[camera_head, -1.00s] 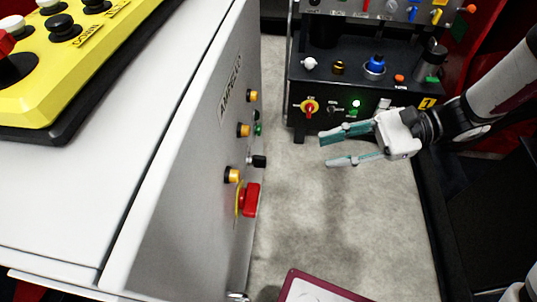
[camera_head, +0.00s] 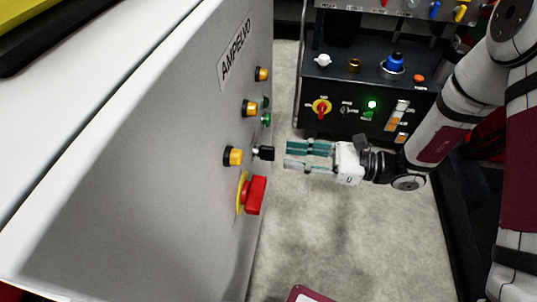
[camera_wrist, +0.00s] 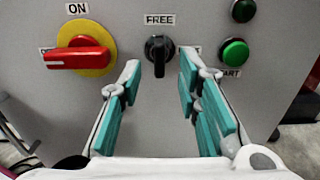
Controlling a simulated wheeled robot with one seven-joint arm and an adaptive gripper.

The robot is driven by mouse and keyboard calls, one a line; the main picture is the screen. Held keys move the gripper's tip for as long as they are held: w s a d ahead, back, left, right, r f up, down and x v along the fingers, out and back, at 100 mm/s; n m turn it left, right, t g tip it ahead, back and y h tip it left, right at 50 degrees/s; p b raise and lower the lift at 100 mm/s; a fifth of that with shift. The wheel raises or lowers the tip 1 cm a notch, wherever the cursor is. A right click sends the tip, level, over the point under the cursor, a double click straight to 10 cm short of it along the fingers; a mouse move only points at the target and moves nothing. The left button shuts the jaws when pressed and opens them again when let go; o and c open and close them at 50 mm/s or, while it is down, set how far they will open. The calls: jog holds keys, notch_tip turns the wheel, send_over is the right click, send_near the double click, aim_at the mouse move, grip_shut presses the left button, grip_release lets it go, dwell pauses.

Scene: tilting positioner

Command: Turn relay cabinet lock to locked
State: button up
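A black turn knob (camera_head: 264,153) sticks out from the front of the grey cabinet (camera_head: 190,190) marked AMPELKO. The knob also shows in the wrist view (camera_wrist: 159,50), under a FREE label, with its grip upright. Labels at its sides are partly hidden, and I cannot read "locked" anywhere. My gripper (camera_head: 289,156) is open and empty, level with the knob and a short gap to its right in the head view. In the wrist view my fingers (camera_wrist: 160,66) stand left and right of the knob, which lies ahead between them.
A red rotary switch (camera_head: 255,195) on a yellow plate sits close to the knob. Yellow-black buttons (camera_head: 249,108) and a green button (camera_wrist: 234,52) are also nearby. A black control panel (camera_head: 360,100) stands behind. Open floor lies right of the cabinet.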

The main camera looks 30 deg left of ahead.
aim_at(268, 160)
jog(key=b+x, duration=0.1)
jog(key=x, duration=0.5)
jog(key=shift+a+b, duration=0.2)
jog(key=shift+b, duration=0.1)
grip_shut()
